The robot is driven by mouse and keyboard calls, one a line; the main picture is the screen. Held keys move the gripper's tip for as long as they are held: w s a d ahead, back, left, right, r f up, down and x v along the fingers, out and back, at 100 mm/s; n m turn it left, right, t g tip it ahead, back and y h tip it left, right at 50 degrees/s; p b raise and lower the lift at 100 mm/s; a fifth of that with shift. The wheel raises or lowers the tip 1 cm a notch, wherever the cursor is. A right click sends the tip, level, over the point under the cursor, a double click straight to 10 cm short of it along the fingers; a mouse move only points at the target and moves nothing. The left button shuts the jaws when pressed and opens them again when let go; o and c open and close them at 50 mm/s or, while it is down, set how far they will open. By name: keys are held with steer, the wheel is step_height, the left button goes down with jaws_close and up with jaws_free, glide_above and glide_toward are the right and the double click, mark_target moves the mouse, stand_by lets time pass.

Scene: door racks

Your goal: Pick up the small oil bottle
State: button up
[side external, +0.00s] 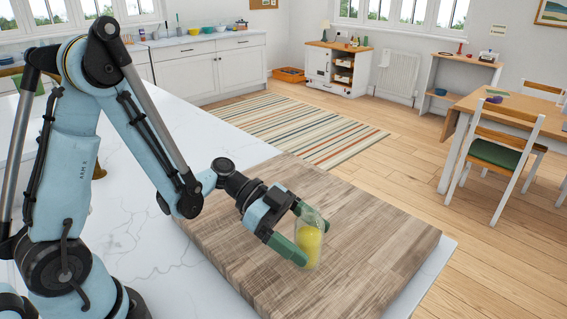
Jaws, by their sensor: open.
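The small oil bottle (309,246) is a clear bottle with yellow oil in it. It stands upright on the wooden board (375,237) in the side external view. My gripper (312,240) is open, with its green fingers around the bottle. One finger shows at the bottle's near left side and the other lies partly behind its top. I cannot tell whether either finger touches the glass.
The wooden board lies on a white marble counter (150,225), and its right edge is near the counter's edge. The board around the bottle is clear. A dining table (510,110) and chair (497,155) stand farther off at the right.

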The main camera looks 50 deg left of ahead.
mark_target(301, 215)
steer(key=shift+d+f, duration=0.1)
steer(key=shift+d, duration=0.15)
steer(key=c, duration=1.3)
steer(key=shift+r, duration=0.2)
steer(key=shift+r, duration=1.95)
steer(key=shift+s+d+r, duration=1.1)
steer(key=shift+s+d, duration=0.1)
steer(key=shift+s, duration=0.25)
steer(key=shift+s+d+r, duration=1.05)
steer(key=shift+s+d, duration=0.1)
steer(key=shift+s, duration=0.35)
steer(key=shift+s+d+r, duration=1.1)
steer(key=shift+s+d, duration=0.1)
steer(key=shift+s, duration=0.25)
